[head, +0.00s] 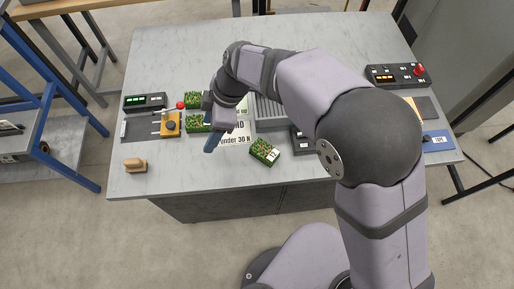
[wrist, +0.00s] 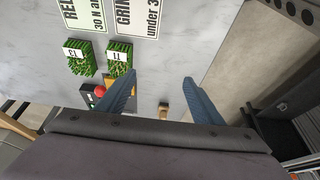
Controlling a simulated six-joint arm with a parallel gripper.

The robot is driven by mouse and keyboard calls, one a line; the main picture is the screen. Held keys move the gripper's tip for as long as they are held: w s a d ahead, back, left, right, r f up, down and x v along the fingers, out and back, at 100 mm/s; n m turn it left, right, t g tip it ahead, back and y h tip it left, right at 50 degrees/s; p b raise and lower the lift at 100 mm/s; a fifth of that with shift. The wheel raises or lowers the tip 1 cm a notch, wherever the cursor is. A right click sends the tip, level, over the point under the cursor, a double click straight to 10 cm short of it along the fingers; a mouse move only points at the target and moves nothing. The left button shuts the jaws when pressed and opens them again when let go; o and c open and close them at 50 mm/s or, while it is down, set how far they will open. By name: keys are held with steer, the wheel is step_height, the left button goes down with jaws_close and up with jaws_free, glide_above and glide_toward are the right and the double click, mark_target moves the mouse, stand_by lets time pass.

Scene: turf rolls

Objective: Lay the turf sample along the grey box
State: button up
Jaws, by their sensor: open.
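Several small green turf pieces lie on the table. One turf piece (head: 264,152) with a white label lies alone, angled, near the front edge. Two more, an upper one (head: 193,100) and a lower one (head: 196,124), lie left of my gripper. The wrist view shows two labelled turf pieces side by side, left (wrist: 80,60) and right (wrist: 118,60). A grey ribbed box (head: 270,116) is partly hidden behind my arm. My gripper (head: 211,143) is above the table, left of the lone turf piece; its blue fingers (wrist: 160,77) are apart with nothing between them.
A control box (head: 398,75) and blue pad (head: 436,141) are right. The table's front left is mostly clear.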

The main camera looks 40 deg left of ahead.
steer(key=m+t+h+p, duration=0.1)
steer(key=m+t+h, duration=0.2)
steer(key=m+h, duration=0.55)
glide_toward(263, 148)
steer(key=x, duration=0.2)
steer(key=shift+d+f+y+p, duration=0.2)
steer(key=shift+d+f+p, duration=0.05)
steer(key=shift+f, duration=0.3)
steer(key=shift+d+f+y+p, duration=0.2)
steer(key=shift+d+f, duration=0.1)
steer(key=shift+f, duration=0.25)
steer(key=shift+d+p+x, duration=0.15)
steer(key=shift+p+x, duration=0.45)
steer(key=shift+x, duration=0.35)
steer(key=shift+d+p+x, duration=0.15)
steer(key=shift+p+x, duration=0.4)
steer(key=shift+x, duration=0.45)
steer(key=shift+d+f, duration=0.15)
steer(key=shift+f, duration=0.4)
steer(key=shift+c, duration=0.6)
steer(key=c, duration=1.2)
